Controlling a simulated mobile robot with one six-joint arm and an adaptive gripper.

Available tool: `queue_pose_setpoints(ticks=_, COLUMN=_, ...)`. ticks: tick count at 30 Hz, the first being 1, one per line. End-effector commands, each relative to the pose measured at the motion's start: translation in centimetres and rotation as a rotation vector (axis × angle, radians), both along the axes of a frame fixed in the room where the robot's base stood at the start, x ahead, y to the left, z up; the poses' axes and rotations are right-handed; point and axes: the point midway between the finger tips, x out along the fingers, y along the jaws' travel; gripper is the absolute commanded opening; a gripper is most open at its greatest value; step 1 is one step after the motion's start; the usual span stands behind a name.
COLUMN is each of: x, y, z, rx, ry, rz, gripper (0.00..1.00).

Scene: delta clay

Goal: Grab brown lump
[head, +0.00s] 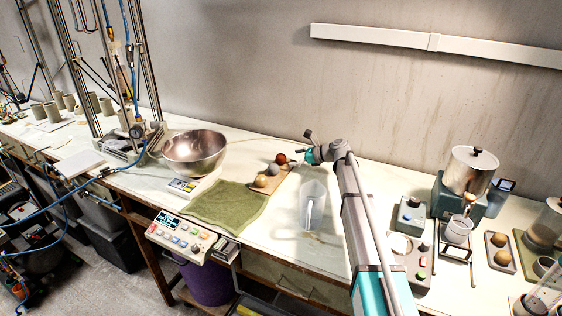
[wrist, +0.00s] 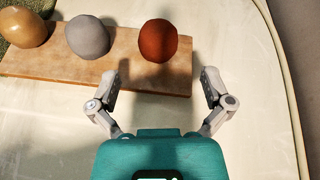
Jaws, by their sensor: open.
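The brown lump (wrist: 158,40) is a round reddish-brown ball at the right end of a wooden board (wrist: 125,75) in the wrist view. In the head view the lump (head: 281,158) shows small at the board's far end. My gripper (wrist: 160,80) is open and empty, its two fingers spread on either side just short of the lump. The lump lies ahead of the gap between the fingertips, apart from both. In the head view my gripper (head: 304,157) is just right of the lump; its fingers are hard to make out there.
A grey ball (wrist: 88,37) and a tan ball (wrist: 26,28) sit left of the lump on the same board. A clear pitcher (head: 312,205) stands near my arm. A metal bowl (head: 195,152) and green mat (head: 225,205) are to the left. The wall is behind.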

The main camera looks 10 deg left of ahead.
Motion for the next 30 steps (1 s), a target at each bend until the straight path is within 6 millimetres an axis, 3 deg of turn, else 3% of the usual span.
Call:
queue_pose_setpoints(ticks=8, x=0.1, y=0.3, z=-0.2, rx=0.000, ry=0.000, rz=0.001, gripper=1.00)
queue_pose_setpoints(ticks=21, x=1.1, y=4.3, z=-1.8, rx=0.000, ry=0.000, rz=0.001, gripper=1.00)
queue_pose_setpoints(ticks=30, x=1.2, y=4.7, z=-1.8, rx=0.000, ry=0.000, rz=0.000, gripper=1.00)
